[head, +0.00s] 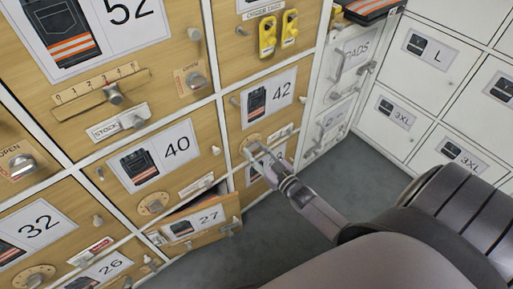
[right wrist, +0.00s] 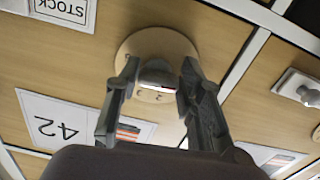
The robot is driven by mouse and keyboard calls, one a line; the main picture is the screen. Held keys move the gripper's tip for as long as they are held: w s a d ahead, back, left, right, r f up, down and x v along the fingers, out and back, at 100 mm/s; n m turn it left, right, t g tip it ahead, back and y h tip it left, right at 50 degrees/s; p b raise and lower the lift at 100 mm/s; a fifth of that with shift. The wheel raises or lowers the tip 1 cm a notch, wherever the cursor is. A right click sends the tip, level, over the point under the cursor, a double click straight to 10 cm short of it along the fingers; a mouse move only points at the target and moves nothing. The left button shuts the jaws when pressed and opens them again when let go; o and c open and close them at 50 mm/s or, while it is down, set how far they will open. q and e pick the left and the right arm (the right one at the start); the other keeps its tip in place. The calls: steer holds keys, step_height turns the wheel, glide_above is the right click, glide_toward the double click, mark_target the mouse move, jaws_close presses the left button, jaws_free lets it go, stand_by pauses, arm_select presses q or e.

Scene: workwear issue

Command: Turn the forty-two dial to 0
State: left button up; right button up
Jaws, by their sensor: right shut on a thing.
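The forty-two compartment has a wooden front with a label (head: 268,97) reading 42 and a picture of dark trousers. Its dial is a pale round disc (right wrist: 165,40) with a metal knob (right wrist: 157,74) at its middle. My right gripper (head: 258,151) reaches up to the dial below the label and hides most of it in the head view. In the right wrist view, which is upside down, the two fingers stand either side of the knob and are shut on it. My left gripper is not in view.
Below, the compartment front labelled 27 (head: 202,222) stands ajar. Left of 42 is the 40 front (head: 165,155) with its own dial (head: 153,203). White lockers (head: 420,60) stand at right, with grey floor (head: 330,185) between.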

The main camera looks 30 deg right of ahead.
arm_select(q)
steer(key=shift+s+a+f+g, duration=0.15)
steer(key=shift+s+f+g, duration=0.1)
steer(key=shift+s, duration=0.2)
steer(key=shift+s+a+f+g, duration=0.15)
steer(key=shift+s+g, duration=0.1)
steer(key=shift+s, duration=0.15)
arm_select(e)
steer(key=shift+n, duration=0.6)
steer(key=o, duration=1.1)
steer(key=shift+o, duration=0.2)
steer(key=shift+s, duration=0.1)
steer(key=s+d, duration=0.1)
steer(key=s, duration=1)
steer(key=shift+s, duration=0.35)
